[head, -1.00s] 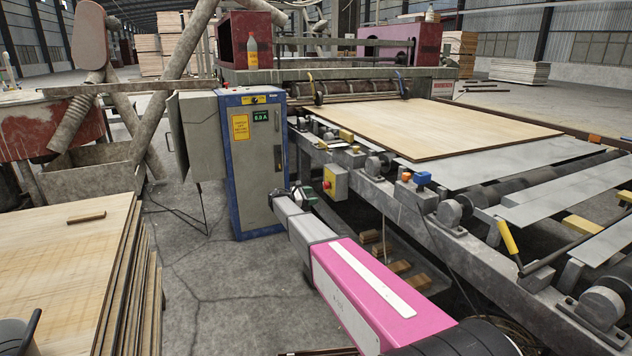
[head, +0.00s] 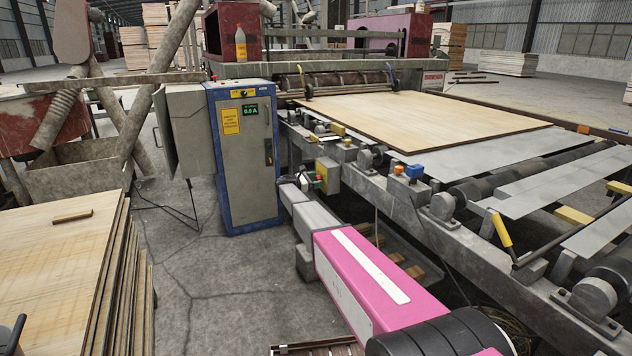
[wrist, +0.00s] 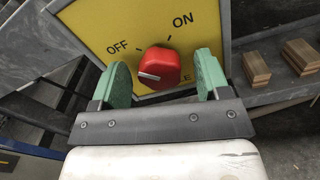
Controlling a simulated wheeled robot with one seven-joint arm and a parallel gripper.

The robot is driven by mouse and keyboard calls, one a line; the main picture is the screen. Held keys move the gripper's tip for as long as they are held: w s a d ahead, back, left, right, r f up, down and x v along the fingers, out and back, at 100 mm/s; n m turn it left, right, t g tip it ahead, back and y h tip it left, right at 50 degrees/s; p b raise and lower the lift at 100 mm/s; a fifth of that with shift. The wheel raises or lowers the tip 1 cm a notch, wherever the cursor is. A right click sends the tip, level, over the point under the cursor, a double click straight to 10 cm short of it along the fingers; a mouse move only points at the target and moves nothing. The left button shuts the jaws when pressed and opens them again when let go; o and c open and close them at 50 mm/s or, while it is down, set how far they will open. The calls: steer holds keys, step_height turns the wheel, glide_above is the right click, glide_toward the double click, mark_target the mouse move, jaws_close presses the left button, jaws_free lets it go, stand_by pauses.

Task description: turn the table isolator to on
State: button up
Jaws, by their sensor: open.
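The table isolator (head: 332,176) is a small yellow-faced box on the near side of the table frame. In the wrist view its yellow plate (wrist: 105,25) reads OFF at left and ON at right. Its red knob (wrist: 160,66) has a white pointer line on the left side, toward the OFF side. My gripper (wrist: 163,76) has its two green fingers open, one on each side of the knob, with gaps visible. In the head view my gripper (head: 312,184) is at the box and partly hides it; the knob is hard to make out there.
A blue-edged grey cabinet (head: 247,155) stands left of my arm. The roller table frame (head: 400,205) runs along the right, with a blue-topped button box (head: 414,173) on it. A veneer stack (head: 60,260) is at left. Wood blocks (wrist: 255,68) lie right of the isolator.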

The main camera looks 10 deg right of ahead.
steer(key=shift+d, duration=0.25)
steer(key=c, duration=0.9)
